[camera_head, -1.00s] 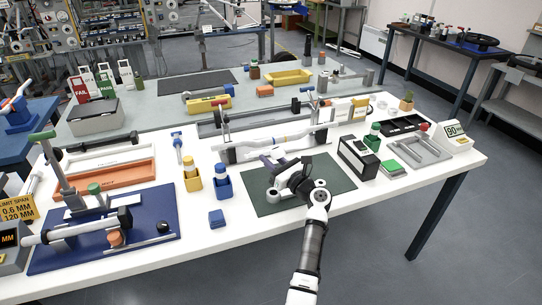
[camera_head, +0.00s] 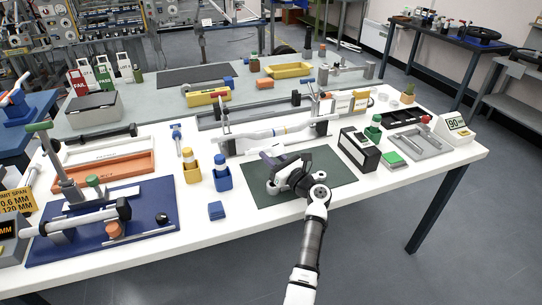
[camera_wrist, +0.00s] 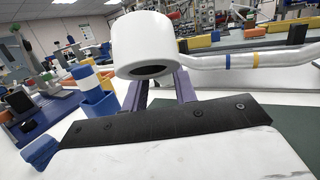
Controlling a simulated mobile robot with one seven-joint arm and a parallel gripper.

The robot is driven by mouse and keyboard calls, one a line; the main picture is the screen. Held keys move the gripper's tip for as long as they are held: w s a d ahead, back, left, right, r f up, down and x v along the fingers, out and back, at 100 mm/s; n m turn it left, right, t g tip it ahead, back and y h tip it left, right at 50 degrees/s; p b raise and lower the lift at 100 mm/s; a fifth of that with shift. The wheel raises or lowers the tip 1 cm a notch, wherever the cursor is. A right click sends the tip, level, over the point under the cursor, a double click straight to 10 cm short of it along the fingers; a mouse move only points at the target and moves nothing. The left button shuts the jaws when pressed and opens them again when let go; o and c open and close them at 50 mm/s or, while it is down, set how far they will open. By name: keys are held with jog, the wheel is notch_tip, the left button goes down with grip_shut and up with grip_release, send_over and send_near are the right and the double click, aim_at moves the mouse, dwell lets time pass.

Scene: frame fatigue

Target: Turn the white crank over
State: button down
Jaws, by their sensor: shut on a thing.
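The white crank (camera_head: 272,188) is at the left side of my gripper (camera_head: 274,172), over the dark green mat (camera_head: 335,180). In the wrist view a thick white round end of the crank (camera_wrist: 143,38), with a dark hole in its underside, stands large at the purple fingers of my gripper (camera_wrist: 160,85). My gripper is shut on the crank. The rest of the crank is mostly hidden by the gripper and arm. I cannot tell how far it is above the mat.
A long white bent bar (camera_head: 265,133) lies on a fixture behind the mat. A black-and-white box (camera_head: 358,152) stands to the right. Blue (camera_head: 222,175) and yellow (camera_head: 191,168) holders stand to the left, with a blue block (camera_head: 216,211) in front. The mat's front right is clear.

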jog(key=shift+f+b, duration=0.4)
jog(key=shift+f, duration=0.3)
jog(key=c, duration=1)
grip_release()
jog(key=shift+c, duration=0.2)
